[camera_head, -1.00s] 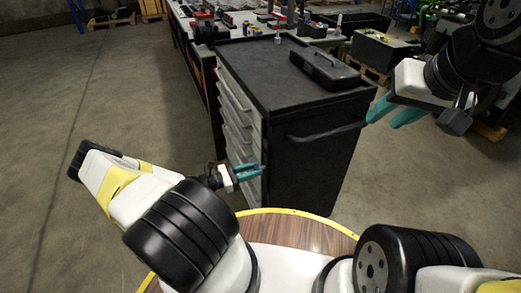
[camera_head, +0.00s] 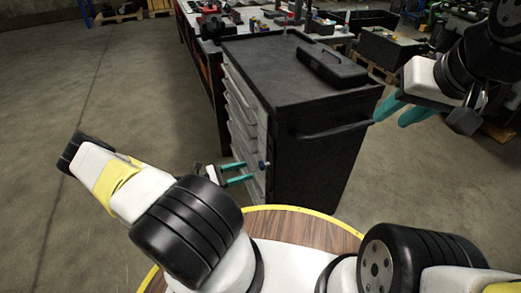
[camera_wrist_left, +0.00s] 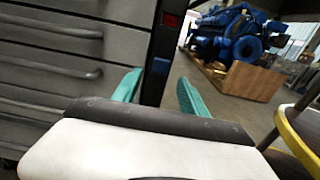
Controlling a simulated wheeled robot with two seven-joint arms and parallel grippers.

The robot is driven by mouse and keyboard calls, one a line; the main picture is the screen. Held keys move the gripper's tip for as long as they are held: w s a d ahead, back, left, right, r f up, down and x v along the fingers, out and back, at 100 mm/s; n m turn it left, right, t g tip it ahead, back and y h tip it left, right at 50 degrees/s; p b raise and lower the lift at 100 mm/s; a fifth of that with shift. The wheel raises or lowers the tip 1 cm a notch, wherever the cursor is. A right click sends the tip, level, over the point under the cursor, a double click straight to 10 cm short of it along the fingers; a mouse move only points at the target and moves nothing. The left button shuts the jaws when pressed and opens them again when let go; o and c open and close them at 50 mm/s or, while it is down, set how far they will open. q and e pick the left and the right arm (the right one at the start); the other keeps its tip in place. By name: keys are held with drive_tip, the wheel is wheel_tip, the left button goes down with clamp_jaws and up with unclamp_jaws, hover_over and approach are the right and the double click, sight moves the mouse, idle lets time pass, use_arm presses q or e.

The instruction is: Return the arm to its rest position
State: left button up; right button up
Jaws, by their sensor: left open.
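My left gripper (camera_head: 240,174) is open and empty, low beside the drawer side of the black tool cabinet (camera_head: 335,165). In the left wrist view its two teal fingers (camera_wrist_left: 155,90) stand wide apart, with the cabinet's corner post between them in the picture. A gap to the cabinet shows in the head view. The left forearm is folded out to the left. My right gripper (camera_head: 396,112) is at the upper right, near the cabinet's side handle in the picture, with its teal fingers apart and nothing between them.
The cabinet's grey drawers (camera_head: 240,125) face left, and a black case (camera_head: 331,67) lies on its top. A long workbench (camera_head: 240,20) stands behind. The floor at left is clear.

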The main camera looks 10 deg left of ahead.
use_arm(q)
drive_tip(key=shift+s+a, duration=0.4)
drive_tip(key=shift+a, duration=0.15)
drive_tip(key=shift+r, duration=0.15)
drive_tip(key=s+d+r+m+g+y, duration=0.25)
drive_tip(key=r+m, duration=0.35)
drive_tip(key=r, duration=0.3)
drive_tip(key=s+d+r+m+g+y, duration=0.1)
drive_tip(key=r+m+g+y, duration=0.3)
drive_tip(key=r, duration=0.5)
drive_tip(key=s+d+r+m+g+y, duration=0.1)
drive_tip(key=d+r+m+g+y, duration=0.1)
drive_tip(key=r+m+g, duration=0.4)
drive_tip(key=s+d+r+m+t+y, duration=0.2)
drive_tip(key=s+r+m+t, duration=0.2)
drive_tip(key=s+r, duration=0.3)
drive_tip(key=s+d+r+m+t+y, duration=0.2)
drive_tip(key=s+r+m+t, duration=0.2)
drive_tip(key=r, duration=1)
drive_tip(key=shift+s+m+t, duration=0.35)
drive_tip(key=shift+s+m, duration=0.35)
drive_tip(key=shift+s, duration=0.65)
